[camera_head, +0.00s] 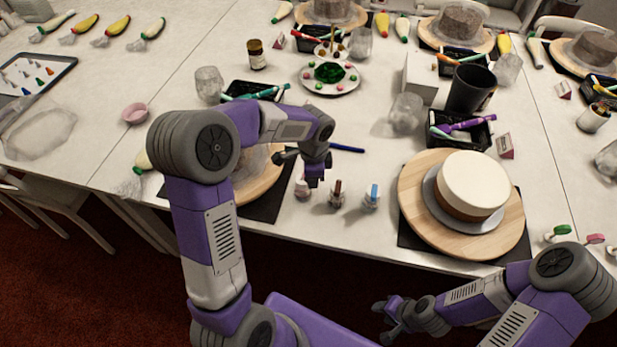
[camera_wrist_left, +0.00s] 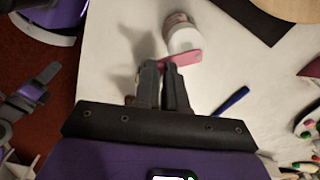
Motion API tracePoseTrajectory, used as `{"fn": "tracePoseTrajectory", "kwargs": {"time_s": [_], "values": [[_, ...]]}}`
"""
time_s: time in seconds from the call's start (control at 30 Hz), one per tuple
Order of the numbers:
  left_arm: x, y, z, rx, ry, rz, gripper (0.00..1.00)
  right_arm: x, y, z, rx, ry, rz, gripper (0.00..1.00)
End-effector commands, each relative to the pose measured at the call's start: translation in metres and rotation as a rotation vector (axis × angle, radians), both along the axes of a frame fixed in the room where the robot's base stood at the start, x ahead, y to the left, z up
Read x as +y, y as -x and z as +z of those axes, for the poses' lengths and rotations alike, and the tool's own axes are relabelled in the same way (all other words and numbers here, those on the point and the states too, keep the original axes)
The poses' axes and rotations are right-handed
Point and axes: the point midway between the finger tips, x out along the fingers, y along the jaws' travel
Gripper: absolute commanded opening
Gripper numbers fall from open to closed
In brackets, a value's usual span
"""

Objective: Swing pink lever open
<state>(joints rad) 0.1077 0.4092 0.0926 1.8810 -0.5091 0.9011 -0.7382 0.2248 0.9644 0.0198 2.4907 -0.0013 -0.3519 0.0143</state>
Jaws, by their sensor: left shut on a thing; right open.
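My left gripper (camera_head: 313,183) reaches down to a row of small bottles at the table's front edge. In the left wrist view, its fingers (camera_wrist_left: 163,66) are shut on the pink lever (camera_wrist_left: 187,57), a flat pink piece beside the top of a small white bottle (camera_wrist_left: 183,38). In the head view the bottle (camera_head: 302,190) shows below the gripper, which hides most of the lever. My right gripper (camera_head: 388,320) is open and empty, low in front of the table.
Bottles with a brown top (camera_head: 337,193) and a blue top (camera_head: 372,195) stand just right of the bottle. A blue pen (camera_head: 347,148) lies behind. A cake (camera_head: 473,182) stands on a wooden turntable (camera_head: 420,210) to the right. Another turntable is partly behind my left arm.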

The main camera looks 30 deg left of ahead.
Motion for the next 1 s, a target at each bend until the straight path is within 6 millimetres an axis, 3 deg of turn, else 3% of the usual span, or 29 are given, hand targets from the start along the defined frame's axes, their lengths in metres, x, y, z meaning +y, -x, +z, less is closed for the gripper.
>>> {"fn": "tracePoseTrajectory", "kwargs": {"time_s": [0.6, 1.0], "values": [[-0.007, -0.025, 0.001, -0.001, 0.000, 0.564, 0.00, 0.000, 0.000, 0.015, 0.000, 0.000, 0.000, 0.43], [-0.006, -0.034, 0.000, 0.000, -0.001, 0.777, 0.00, 0.000, 0.000, 0.021, 0.000, 0.000, 0.000, 0.43]]}}
